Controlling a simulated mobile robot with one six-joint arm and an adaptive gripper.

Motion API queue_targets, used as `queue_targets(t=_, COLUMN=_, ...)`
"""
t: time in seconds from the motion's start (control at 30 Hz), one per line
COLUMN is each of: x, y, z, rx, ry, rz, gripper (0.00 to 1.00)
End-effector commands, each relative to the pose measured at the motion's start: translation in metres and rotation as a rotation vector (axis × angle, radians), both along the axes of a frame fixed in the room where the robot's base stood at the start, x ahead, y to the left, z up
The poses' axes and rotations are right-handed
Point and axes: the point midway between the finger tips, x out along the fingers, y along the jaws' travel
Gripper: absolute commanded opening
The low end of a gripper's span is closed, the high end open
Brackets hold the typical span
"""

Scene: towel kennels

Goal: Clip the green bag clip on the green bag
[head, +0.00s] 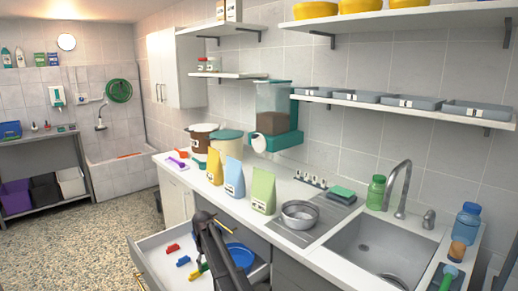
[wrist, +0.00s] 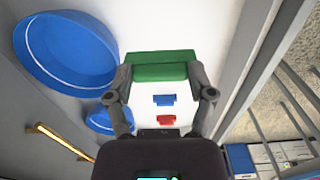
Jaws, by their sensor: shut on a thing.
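My gripper (wrist: 160,72) is shut on the green bag clip (wrist: 160,66), which lies across between the fingertips in the wrist view. It is over the white open drawer (head: 149,259). In the head view my dark arm reaches down into the drawer area and partly hides what is there. The green bag (head: 263,191) stands upright on the counter, to the right of the blue bag (head: 234,177) and yellow bag (head: 214,166). It is apart from my gripper.
A red clip (head: 172,248) and a blue clip (head: 183,261) lie in the drawer. Blue bowls (wrist: 70,45) are also there. A metal bowl (head: 300,214) stands right of the green bag, before the sink (head: 385,250).

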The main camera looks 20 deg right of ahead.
Motion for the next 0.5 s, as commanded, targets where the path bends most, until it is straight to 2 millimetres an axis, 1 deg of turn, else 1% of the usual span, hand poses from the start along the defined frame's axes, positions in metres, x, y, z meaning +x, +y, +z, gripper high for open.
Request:
queue_targets(t=0.03, x=-0.002, y=0.000, z=0.017, rx=0.000, ry=0.000, rz=-0.003, gripper=0.47)
queue_targets(t=0.5, x=-0.011, y=0.002, z=0.096, rx=0.000, ry=0.000, rz=-0.041, gripper=0.47)
